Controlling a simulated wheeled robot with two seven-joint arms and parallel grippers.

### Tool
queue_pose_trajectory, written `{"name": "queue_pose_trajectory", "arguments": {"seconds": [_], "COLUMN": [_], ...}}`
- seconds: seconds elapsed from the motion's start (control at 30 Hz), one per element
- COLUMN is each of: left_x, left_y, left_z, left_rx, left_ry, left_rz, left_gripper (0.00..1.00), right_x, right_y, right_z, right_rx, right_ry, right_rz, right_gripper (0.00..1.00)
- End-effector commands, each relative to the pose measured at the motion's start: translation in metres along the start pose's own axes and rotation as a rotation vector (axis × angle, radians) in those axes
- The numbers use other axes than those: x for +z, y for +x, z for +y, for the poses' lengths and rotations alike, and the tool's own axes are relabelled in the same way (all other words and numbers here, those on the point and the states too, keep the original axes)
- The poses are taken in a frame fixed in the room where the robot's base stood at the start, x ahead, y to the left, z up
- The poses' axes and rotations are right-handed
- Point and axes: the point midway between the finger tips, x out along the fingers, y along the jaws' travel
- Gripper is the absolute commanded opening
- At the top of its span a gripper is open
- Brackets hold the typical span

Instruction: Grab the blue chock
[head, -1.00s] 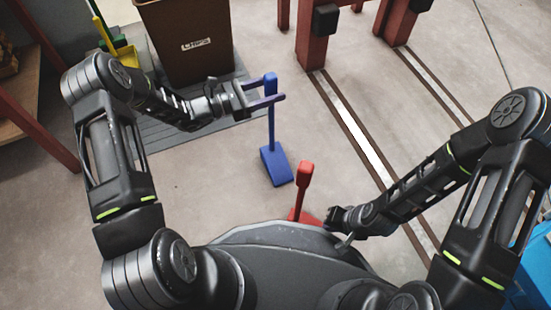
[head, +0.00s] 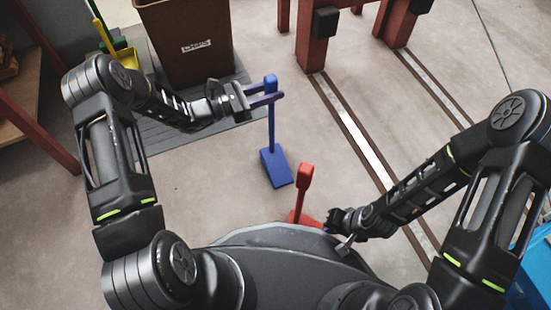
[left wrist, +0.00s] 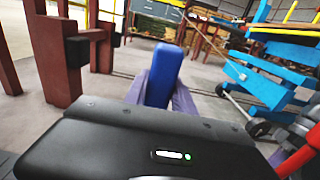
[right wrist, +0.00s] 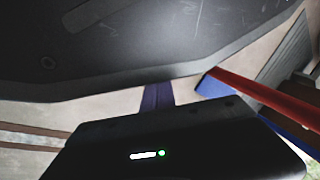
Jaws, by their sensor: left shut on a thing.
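The blue chock (head: 276,168) has a wedge-shaped foot on the floor and a long upright handle with a thicker top. My left gripper (head: 273,92) is shut on the upper handle, with a purple finger on each side. In the left wrist view, the blue handle top (left wrist: 164,76) stands between the fingers. My right gripper (head: 334,219) is low beside the red chock (head: 303,190), near my base. In the right wrist view, its purple fingers (right wrist: 157,96) appear together with nothing between them, partly hidden by the gripper body.
The red chock stands between the blue chock and my base. A brown chips bin (head: 188,45) stands on a grey mat (head: 180,132) at the back left. Red posts (head: 312,40) stand at the back near floor rails (head: 350,125).

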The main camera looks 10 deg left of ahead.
Motion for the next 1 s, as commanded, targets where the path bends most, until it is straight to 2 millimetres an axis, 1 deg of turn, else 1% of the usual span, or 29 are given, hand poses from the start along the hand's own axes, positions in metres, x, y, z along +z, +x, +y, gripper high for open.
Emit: {"name": "queue_pose_trajectory", "arguments": {"seconds": [0.03, 0.3, 1.0], "left_x": [0.0, 0.0, 0.0], "left_y": [0.0, 0.0, 0.0], "left_z": [0.0001, 0.0001, 0.0001], "left_rx": [0.0, 0.0, 0.0], "left_ry": [0.0, 0.0, 0.0], "left_rz": [0.0, 0.0, 0.0], "left_gripper": [0.21, 0.0, 0.0], "right_x": [0.0001, 0.0, 0.0], "right_y": [0.0, 0.0, 0.0], "right_z": [0.0, 0.0, 0.0], "right_rx": [0.0, 0.0, 0.0], "right_ry": [0.0, 0.0, 0.0], "right_rz": [0.0, 0.0, 0.0], "right_gripper": [0.0, 0.0, 0.0]}}
